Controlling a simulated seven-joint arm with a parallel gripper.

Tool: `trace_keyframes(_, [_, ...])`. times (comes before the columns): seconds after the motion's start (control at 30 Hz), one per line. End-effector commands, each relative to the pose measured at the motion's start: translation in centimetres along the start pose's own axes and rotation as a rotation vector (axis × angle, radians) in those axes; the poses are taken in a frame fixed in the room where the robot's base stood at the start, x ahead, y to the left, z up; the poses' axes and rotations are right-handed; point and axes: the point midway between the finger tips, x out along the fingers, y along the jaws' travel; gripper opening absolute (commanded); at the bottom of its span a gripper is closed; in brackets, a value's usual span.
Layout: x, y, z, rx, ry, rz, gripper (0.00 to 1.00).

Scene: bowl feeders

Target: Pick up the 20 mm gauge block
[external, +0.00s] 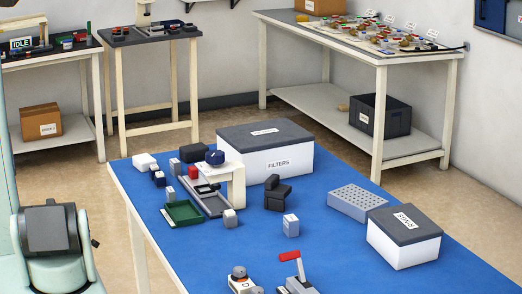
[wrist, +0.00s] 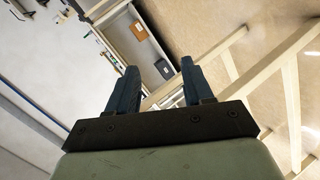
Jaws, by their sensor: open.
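Several small pale blocks with labels stand on the blue table in the external view. My gripper (wrist: 159,67) is open and empty in the wrist view, pointing away from the table toward the floor and room. It is outside the external view.
A FILTERS box (external: 272,172), a smaller lidded box (external: 400,252), a perforated grey block (external: 358,201), a black holder (external: 277,194), a green tray (external: 183,213) and a white stand (external: 236,176) occupy the blue table (external: 330,250). A red-handled clamp (external: 291,257) stands at the front.

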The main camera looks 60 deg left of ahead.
Motion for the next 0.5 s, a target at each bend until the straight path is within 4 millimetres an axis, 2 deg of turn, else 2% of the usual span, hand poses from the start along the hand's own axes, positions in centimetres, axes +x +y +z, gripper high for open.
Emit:
trace_keyframes(0.03, [1.2, 1.8, -3.2, -0.048, 0.038, 0.025, 0.51])
trace_keyframes(0.1, [2.1, 4.0, -5.8, -0.099, 0.064, 0.046, 0.51])
trace_keyframes(0.2, [3.1, 7.2, -8.3, -0.148, 0.077, 0.061, 0.51])
trace_keyframes(0.37, [4.5, 13.1, -9.6, -0.183, 0.054, 0.057, 0.51])
trace_keyframes(0.5, [5.3, 18.6, -8.5, -0.174, 0.002, 0.031, 0.51])
